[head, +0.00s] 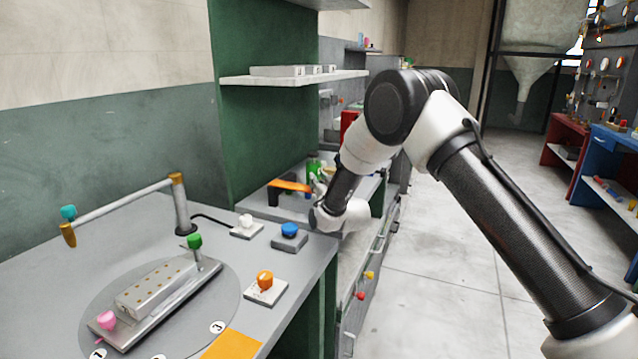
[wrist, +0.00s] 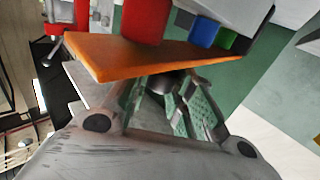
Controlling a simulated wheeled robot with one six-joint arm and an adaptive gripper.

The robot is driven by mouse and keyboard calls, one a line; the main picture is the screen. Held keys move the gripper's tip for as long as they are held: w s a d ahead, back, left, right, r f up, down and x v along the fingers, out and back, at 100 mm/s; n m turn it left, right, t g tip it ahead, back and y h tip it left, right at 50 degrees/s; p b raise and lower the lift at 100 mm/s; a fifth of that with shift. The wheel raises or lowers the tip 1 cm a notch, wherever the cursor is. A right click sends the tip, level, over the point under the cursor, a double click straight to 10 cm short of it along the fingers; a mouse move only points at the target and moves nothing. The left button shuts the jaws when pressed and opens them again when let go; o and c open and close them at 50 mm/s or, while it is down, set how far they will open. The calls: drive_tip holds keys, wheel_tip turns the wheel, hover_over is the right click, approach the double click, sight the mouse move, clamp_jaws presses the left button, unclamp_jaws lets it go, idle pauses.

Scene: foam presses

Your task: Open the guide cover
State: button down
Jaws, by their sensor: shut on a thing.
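An orange plate (head: 290,186), which looks like the guide cover, lies over a dark grey block (head: 262,201) on the bench in the head view. In the wrist view the orange plate (wrist: 165,55) spans the frame just beyond my fingers. My gripper (wrist: 165,98) is shut on a dark rounded part (wrist: 162,83) between its green-padded fingers. That part is mostly hidden, and I cannot tell how it joins the orange plate. In the head view my wrist hides most of the gripper.
A green panel (head: 262,95) and a shelf (head: 292,78) rise behind. The near bench holds a blue knob (head: 289,230) and an orange knob (head: 265,281). The floor at right is clear.

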drive_tip(key=w+d, duration=0.3)
drive_tip(key=w, duration=0.5)
drive_tip(key=shift+w, duration=0.3)
drive_tip(key=c, duration=1.2)
unclamp_jaws()
drive_tip(key=shift+d, duration=0.1)
drive_tip(key=v, duration=1.2)
